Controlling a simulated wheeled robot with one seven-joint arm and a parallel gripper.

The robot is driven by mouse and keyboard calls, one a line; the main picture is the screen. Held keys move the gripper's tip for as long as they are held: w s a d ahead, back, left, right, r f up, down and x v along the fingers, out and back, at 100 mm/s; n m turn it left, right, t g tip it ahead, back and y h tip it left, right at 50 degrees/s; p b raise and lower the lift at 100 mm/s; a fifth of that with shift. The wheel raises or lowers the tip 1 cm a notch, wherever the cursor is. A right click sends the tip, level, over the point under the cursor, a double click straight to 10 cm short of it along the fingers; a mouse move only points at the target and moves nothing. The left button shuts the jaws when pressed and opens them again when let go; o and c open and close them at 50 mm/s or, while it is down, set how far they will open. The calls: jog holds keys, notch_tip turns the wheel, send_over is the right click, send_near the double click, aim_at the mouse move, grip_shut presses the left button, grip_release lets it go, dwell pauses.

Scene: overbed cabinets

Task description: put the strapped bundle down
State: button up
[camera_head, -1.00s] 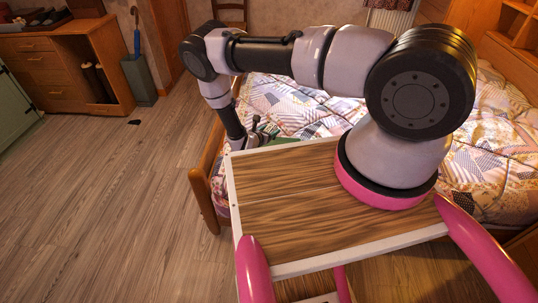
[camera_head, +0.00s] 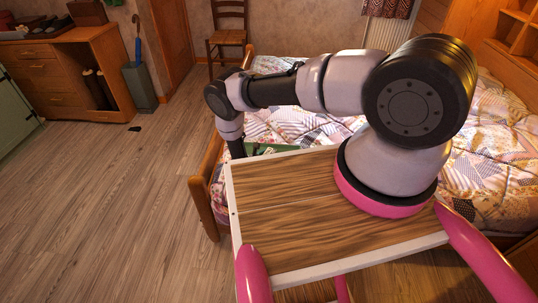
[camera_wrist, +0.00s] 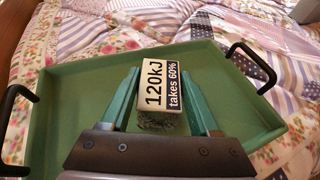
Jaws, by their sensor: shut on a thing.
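My gripper (camera_wrist: 160,78) shows in the wrist view with a teal finger on each side of a small boxy bundle (camera_wrist: 160,88), and it is shut on it. The bundle's upper face carries a white and dark label reading "120kJ takes 60%"; below it shows a rough grey part. No strap can be made out. The bundle is over the inside of a green tray (camera_wrist: 62,105); whether it touches the tray floor I cannot tell. In the head view the gripper and bundle are hidden behind my own top board, with a strip of the green tray (camera_head: 277,148) showing.
The tray has black handles at its left (camera_wrist: 14,105) and right (camera_wrist: 250,62) and lies on a patchwork quilt (camera_wrist: 90,30) on the bed. The tray floor around the bundle looks clear. A wooden chair (camera_head: 227,38) stands beyond the bed.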

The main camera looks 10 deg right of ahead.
jog(key=shift+f, duration=0.1)
jog(key=o, duration=1.4)
jog(key=shift+r, duration=0.2)
jog(key=v, duration=1.2)
jog(key=shift+f, duration=0.1)
